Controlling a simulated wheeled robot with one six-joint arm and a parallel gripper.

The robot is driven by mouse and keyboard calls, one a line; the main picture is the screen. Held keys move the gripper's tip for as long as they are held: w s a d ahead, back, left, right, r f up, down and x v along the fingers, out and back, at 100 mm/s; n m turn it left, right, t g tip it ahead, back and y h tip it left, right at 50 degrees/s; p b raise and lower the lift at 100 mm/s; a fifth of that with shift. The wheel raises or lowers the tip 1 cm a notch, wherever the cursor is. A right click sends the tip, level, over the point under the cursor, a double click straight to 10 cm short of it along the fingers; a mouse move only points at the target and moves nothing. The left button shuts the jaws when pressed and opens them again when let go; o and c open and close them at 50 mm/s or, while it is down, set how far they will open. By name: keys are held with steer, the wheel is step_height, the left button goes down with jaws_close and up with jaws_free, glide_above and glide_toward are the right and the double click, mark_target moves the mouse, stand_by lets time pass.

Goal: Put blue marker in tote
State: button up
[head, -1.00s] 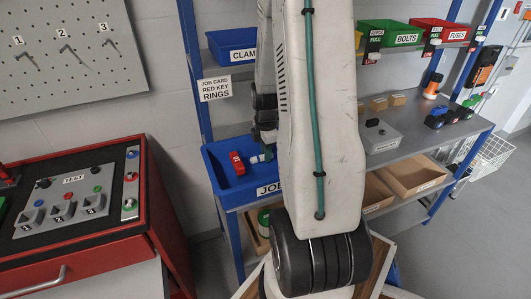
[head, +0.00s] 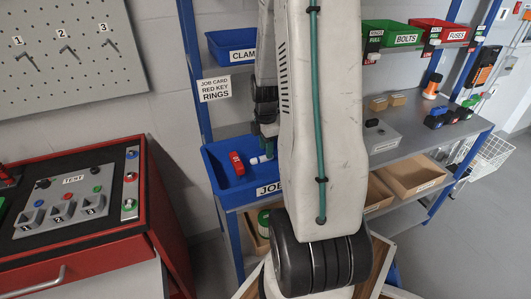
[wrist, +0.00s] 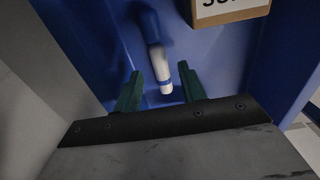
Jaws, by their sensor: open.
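The blue marker (wrist: 160,70), white with a blue end and a blue ring, lies in the blue tote (wrist: 90,25) in the wrist view. In the head view the white part of the marker (head: 259,159) shows inside the tote (head: 226,196), beside my arm. My gripper (wrist: 160,88) is open, with its green fingers on either side of the marker's white end and a gap to each. Whether the fingers are level with the marker or above it I cannot tell. In the head view my gripper (head: 268,143) is over the tote, partly hidden by my arm.
A red object (head: 237,163) lies in the left of the tote. A blue clamps bin (head: 230,45) sits on the shelf above. A grey box (head: 380,138) and small brown blocks (head: 378,104) stand on the bench to the right. A blue rack post (head: 193,70) rises at the left.

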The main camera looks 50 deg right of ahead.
step_height(320, 180, up, 9)
steer(key=s+a+r+m, duration=0.1)
steer(key=a+r+m, duration=0.1)
steer(key=a+r, duration=0.45)
steer(key=a+r+m, duration=0.3)
steer(key=a, duration=0.6)
steer(key=s+a+r+m, duration=0.2)
steer(key=s+a+m, duration=0.1)
steer(key=s+a, duration=0.3)
steer(key=s+a+r+m+t, duration=0.1)
steer(key=s+a+r+m, duration=0.1)
steer(key=s+a+m, duration=0.2)
steer(key=s+a, duration=0.2)
steer(key=a, duration=0.2)
steer(key=shift+s+a+r, duration=0.25)
steer(key=shift+s+a, duration=0.15)
